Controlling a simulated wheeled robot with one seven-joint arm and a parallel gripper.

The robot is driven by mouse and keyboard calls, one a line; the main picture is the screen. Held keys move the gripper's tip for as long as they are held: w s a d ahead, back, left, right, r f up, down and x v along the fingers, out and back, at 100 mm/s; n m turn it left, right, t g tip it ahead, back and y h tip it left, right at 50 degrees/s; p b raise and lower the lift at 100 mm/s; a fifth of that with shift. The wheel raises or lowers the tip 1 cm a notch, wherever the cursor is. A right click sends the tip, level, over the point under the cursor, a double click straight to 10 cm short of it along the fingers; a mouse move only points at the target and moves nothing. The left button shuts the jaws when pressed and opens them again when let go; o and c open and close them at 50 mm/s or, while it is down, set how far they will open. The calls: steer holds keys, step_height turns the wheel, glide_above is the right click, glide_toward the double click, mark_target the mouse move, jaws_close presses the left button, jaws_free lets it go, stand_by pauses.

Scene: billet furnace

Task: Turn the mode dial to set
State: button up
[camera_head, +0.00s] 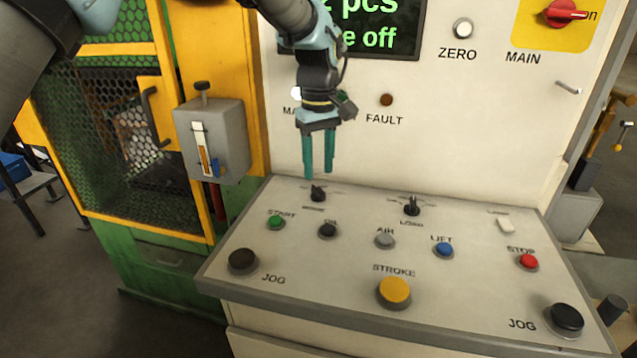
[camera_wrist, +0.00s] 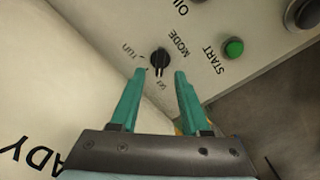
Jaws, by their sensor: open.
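The mode dial (camera_head: 318,193) is a small black knob at the back left of the sloped control panel. In the wrist view the dial (camera_wrist: 160,57) has the label MODE on one side, with "run" to its left and "set" just below it. I cannot tell clearly which mark its pointer is at. My gripper (camera_head: 318,174) points down just above the dial, its two teal fingers apart and empty. In the wrist view the fingertips of my gripper (camera_wrist: 160,73) lie on either side of the dial, apparently short of it and not touching.
A second black dial (camera_head: 411,206) stands to the right. Buttons line the panel: green START (camera_head: 276,222), black OIL (camera_head: 328,230), AIR (camera_head: 385,241), blue LIFT (camera_head: 443,250), yellow STROKE (camera_head: 394,292) and red STOP (camera_head: 528,261). A grey lever box (camera_head: 228,140) juts out at left. The upright panel is close behind.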

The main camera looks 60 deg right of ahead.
mark_target(318, 188)
step_height(318, 188, up, 6)
steer(key=b, duration=0.1)
steer(key=shift+r, duration=0.1)
stand_by(0.6)
steer(key=w+a+f+n, duration=0.1)
steer(key=w+a, duration=0.6)
steer(key=w, duration=0.2)
steer(key=w+a+f, duration=0.1)
steer(key=w+a, duration=0.5)
steer(key=w, duration=0.3)
steer(key=w+a+f+n, duration=0.1)
steer(key=w+a, duration=0.3)
steer(key=a, duration=0.4)
steer(key=w+a+f, duration=0.1)
steer(key=w+a, duration=0.4)
steer(key=a, duration=0.3)
steer(key=s+a+f, duration=0.1)
steer(key=s+a, duration=0.1)
steer(key=a, duration=0.7)
steer(key=s+a+f+n+t, duration=0.1)
steer(key=s+a+f, duration=0.1)
steer(key=a, duration=0.8)
steer(key=s+a+f+n, duration=0.1)
steer(key=s+a+f, duration=0.1)
steer(key=a, duration=0.8)
steer(key=shift+a+t, duration=0.15)
steer(key=shift+t, duration=0.15)
steer(key=shift+o, duration=0.3)
steer(key=shift+w+f, duration=0.1)
steer(key=shift+w, duration=0.05)
